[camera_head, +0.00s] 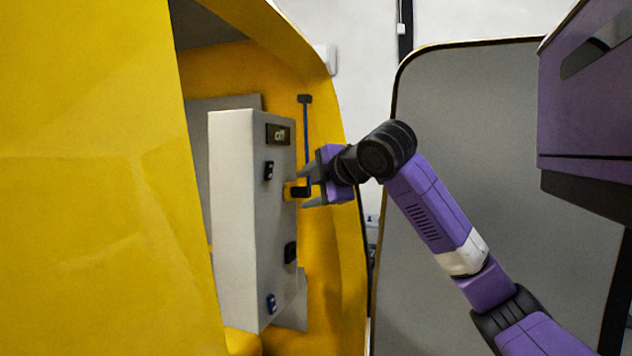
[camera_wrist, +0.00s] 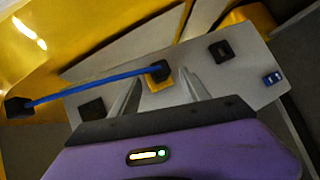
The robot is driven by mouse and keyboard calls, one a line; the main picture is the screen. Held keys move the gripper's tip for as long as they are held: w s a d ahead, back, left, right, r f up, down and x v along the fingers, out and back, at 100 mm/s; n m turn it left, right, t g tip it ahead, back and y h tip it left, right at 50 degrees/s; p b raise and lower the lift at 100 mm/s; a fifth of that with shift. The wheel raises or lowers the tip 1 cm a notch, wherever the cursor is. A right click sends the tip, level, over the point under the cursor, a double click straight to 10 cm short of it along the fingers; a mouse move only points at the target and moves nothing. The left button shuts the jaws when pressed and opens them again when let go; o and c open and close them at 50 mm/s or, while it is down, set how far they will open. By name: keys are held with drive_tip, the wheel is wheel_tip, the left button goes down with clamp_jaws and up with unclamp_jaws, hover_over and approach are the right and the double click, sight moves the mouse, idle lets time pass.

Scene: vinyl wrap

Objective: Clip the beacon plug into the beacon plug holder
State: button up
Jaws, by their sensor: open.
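A black beacon plug (camera_wrist: 160,69) with a straight blue cable is at a yellow piece (camera_wrist: 160,86), probably the beacon plug holder, on the grey box. In the head view the dark plug (camera_head: 300,191) shows against this yellow piece (camera_head: 287,191) on the box's right side. I cannot tell whether the plug is clipped in or only resting there. My gripper (camera_head: 307,188) is open, its two fingers above and below the plug in the head view. In the wrist view its fingers (camera_wrist: 160,80) stand left and right of the plug, apparently apart from it.
The grey box (camera_head: 232,200) carries an "off" sign (camera_head: 278,134), black fittings (camera_head: 290,252) and a blue switch (camera_head: 271,303). The blue cable's other end is a black block (camera_head: 305,99). Yellow shell walls (camera_head: 90,180) surround the box; a grey panel (camera_head: 500,130) stands at right.

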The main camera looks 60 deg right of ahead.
sight(299, 192)
drive_tip(key=shift+x, duration=1.1)
drive_tip(key=shift+s, duration=0.1)
clamp_jaws()
drive_tip(key=c, duration=0.8)
unclamp_jaws()
clamp_jaws()
drive_tip(key=shift+f, duration=0.1)
